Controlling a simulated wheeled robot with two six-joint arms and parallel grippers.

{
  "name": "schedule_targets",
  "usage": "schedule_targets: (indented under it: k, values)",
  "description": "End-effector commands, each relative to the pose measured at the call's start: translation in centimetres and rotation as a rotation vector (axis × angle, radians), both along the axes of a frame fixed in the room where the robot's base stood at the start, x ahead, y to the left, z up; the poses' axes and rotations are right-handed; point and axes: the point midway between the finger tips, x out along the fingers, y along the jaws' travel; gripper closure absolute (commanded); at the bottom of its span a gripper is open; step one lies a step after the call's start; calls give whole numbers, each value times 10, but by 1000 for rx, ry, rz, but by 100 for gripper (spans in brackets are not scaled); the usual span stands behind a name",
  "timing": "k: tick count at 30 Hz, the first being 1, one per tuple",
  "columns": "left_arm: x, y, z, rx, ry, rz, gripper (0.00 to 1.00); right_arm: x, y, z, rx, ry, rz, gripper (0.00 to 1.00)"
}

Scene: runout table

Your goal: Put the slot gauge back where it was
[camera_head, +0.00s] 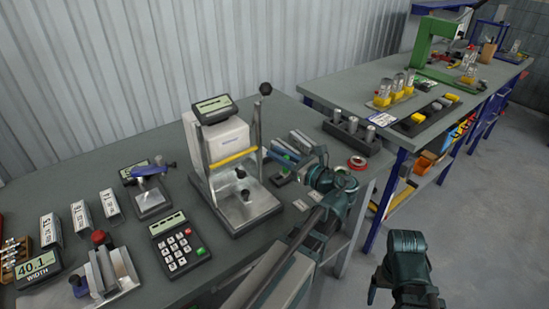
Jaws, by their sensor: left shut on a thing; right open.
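My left gripper (319,168) is over the table at the right of the grey press-like gauge stand (232,165). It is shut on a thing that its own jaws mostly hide. Grey bars with blue and green parts (284,152) lie just left of its jaws; I cannot tell whether they touch them. I cannot tell for certain which piece is the slot gauge. My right gripper (403,288) is open and empty, low over the floor at the lower right, clear of the tables.
A block with grey cylinders (352,134) and a red ring (357,162) lie near the table's right end. A keypad (180,246), a blue-handled fixture (150,190) and several upright labelled blocks (80,218) fill the left. A second bench (350,88) stands behind, right.

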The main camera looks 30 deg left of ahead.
Motion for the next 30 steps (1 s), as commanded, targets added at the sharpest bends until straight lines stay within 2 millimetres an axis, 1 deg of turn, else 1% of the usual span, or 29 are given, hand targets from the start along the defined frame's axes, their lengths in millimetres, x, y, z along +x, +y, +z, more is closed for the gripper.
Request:
schedule_targets:
  k: [1, 6, 14, 19, 21, 25, 27, 30]
  values:
    - [11, 8, -2, 0, 0, 3, 100, 0, 0, -2, 0, 0, 0, 15]
    - [25, 22, -3, 0, 0, 1, 100, 0, 0, -3, 0, 0, 0, 15]
    - [28, 26, -4, 0, 0, 0, 100, 0, 0, -4, 0, 0, 0, 15]
    - [40, 37, -5, 0, 0, 1, 100, 0, 0, -6, 0, 0, 0, 15]
    - [37, 35, -21, 0, 0, -1, 100, 0, 0, -21, 0, 0, 0, 15]
    - [37, 35, -38, 0, 0, -1, 100, 0, 0, -38, 0, 0, 0, 15]
    - [37, 35, -42, 0, 0, -1, 100, 0, 0, -42, 0, 0, 0, 15]
    - [37, 35, -41, 0, 0, -1, 100, 0, 0, -41, 0, 0, 1, 15]
